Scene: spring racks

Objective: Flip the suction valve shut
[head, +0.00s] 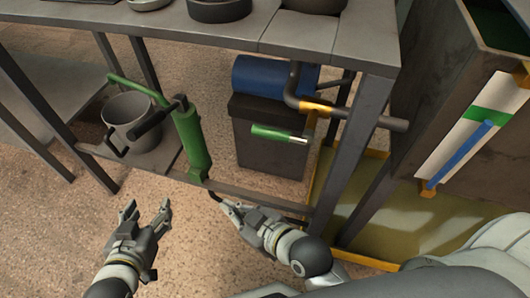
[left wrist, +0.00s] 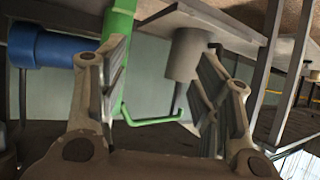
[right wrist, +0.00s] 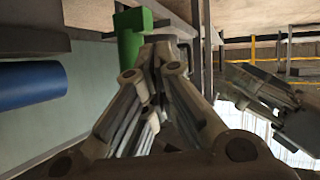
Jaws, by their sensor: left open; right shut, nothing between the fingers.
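In the head view, a bent dark pipe by the blue cylinder carries a yellow fitting (head: 317,108). A green lever with a pale end (head: 278,133) hangs below it, pointing left; I take this as the suction valve. The lever lies crosswise, nearly level, in front of the dark box. My right gripper (head: 222,207) is shut and empty, low in front of the rack's lower rail, below and left of the lever, apart from it. My left gripper (head: 149,212) is open and empty over the floor, further left. It also shows in the right wrist view (right wrist: 244,82).
A green hand pump (head: 191,140) with a dark handle stands on the lower shelf beside a grey bucket (head: 141,112). The blue cylinder (head: 272,76) sits on a dark box (head: 262,158). A rack leg (head: 347,150) stands right of the valve. A yellow-edged tray (head: 400,225) lies at right.

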